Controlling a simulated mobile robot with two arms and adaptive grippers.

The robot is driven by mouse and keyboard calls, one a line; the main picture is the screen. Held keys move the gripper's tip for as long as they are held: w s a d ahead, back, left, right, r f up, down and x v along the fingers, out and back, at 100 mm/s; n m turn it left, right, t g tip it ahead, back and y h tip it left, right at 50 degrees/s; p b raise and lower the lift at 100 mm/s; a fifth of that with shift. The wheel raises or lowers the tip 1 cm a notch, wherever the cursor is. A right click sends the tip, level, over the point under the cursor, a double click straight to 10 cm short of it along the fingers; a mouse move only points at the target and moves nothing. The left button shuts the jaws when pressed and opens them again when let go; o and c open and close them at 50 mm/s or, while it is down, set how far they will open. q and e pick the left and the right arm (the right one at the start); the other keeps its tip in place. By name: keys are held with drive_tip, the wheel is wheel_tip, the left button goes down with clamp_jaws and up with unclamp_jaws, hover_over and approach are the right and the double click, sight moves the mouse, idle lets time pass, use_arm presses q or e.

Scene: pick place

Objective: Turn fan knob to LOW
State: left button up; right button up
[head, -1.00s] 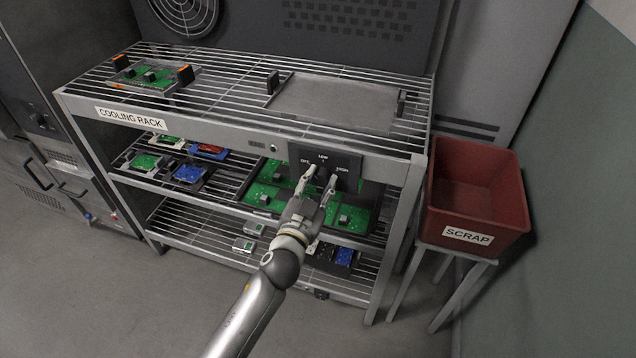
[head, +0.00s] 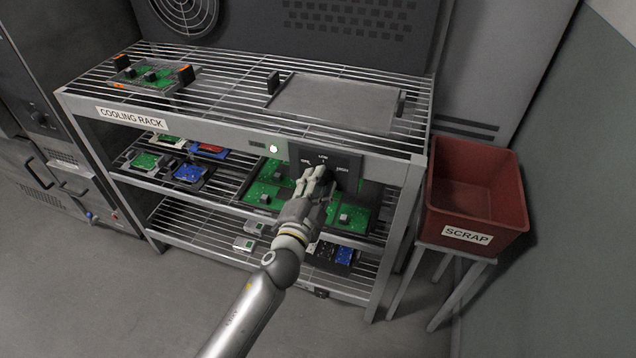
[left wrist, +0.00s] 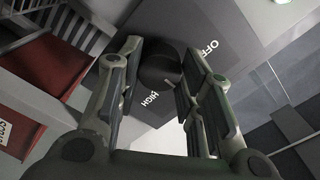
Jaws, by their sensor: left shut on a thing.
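The fan knob (left wrist: 160,68) is dark and round, on a dark control panel (head: 347,179) fixed to the rack's front. OFF is on the panel's left, LOW at the top, HIGH on the right. My left gripper (head: 318,178) is shut on the knob, with a finger on each side in the left wrist view. The fingers hide most of the knob in the head view. A short pale mark on the knob points between OFF and HIGH in the wrist view, where LOW is hidden. A green light (head: 273,149) left of the panel is lit. My right gripper is not in view.
The cooling rack (head: 245,135) holds green and blue boards on its shelves and an empty tray (head: 335,104) on top. A red scrap bin (head: 473,204) stands on a stand to the right. The floor in front is clear.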

use_arm(q)
drive_tip(key=shift+f, duration=0.1)
idle(0.4)
drive_tip(key=o, duration=1.1)
drive_tip(key=shift+c, duration=0.2)
drive_tip(key=v, duration=1.2)
